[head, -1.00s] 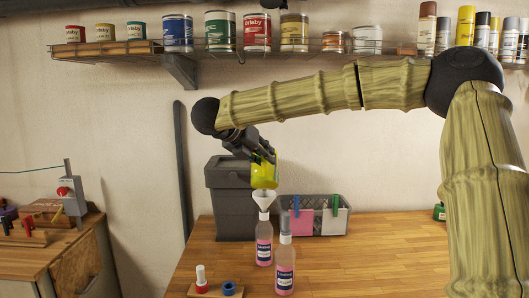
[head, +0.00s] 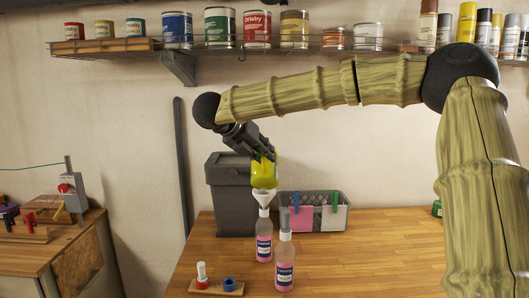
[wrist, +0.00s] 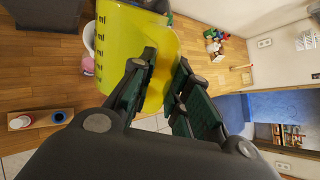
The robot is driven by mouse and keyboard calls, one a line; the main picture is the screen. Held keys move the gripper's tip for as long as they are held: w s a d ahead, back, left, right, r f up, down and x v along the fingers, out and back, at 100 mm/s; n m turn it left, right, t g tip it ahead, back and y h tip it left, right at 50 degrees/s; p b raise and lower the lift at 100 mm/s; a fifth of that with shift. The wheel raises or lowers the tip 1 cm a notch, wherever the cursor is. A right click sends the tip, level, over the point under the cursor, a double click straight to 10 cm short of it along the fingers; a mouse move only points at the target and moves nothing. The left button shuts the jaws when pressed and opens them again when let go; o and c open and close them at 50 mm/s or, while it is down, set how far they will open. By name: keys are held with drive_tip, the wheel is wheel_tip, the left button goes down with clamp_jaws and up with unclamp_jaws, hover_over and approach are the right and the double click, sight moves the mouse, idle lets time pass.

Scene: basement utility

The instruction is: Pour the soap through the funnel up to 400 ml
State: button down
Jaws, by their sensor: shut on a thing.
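My gripper (head: 262,155) is shut on a translucent yellow measuring jug (head: 263,173) holding it above the white funnel (head: 264,196). In the wrist view the jug (wrist: 125,45) has ml marks and looks yellow; its liquid level cannot be read. The funnel stands in the neck of a clear bottle (head: 264,240) with pink liquid and a dark label. The jug's lower end is close over the funnel mouth; I cannot tell whether they touch or whether soap is flowing. The white funnel rim (wrist: 89,38) shows partly behind the jug in the wrist view.
A second pink bottle with a grey top (head: 284,262) stands just in front. A wooden holder with a red and a blue piece (head: 216,287) lies front left. Behind are a grey bin (head: 232,200) and a grey basket (head: 320,216). The bench to the right is clear.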

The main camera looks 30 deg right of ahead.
drive_tip(key=shift+w+d+r+n+g+y+p, duration=0.1)
drive_tip(key=shift+w+d+n+g+y+p, duration=0.3)
drive_tip(key=shift+p, duration=0.9)
drive_tip(key=shift+w+a, duration=0.1)
drive_tip(key=shift+w+r+g+p, duration=0.1)
drive_tip(key=shift+g+p, duration=0.3)
drive_tip(key=shift+p, duration=0.4)
drive_tip(key=shift+w+d+r+n+g+y+p, duration=0.2)
drive_tip(key=shift+w+d+g+y+p, duration=0.15)
drive_tip(key=shift+p, duration=0.7)
drive_tip(key=shift+w+d+r+n+g+y+p, duration=0.15)
drive_tip(key=shift+w+g+y+p, duration=0.25)
drive_tip(key=shift+p, duration=0.65)
idle(3.7)
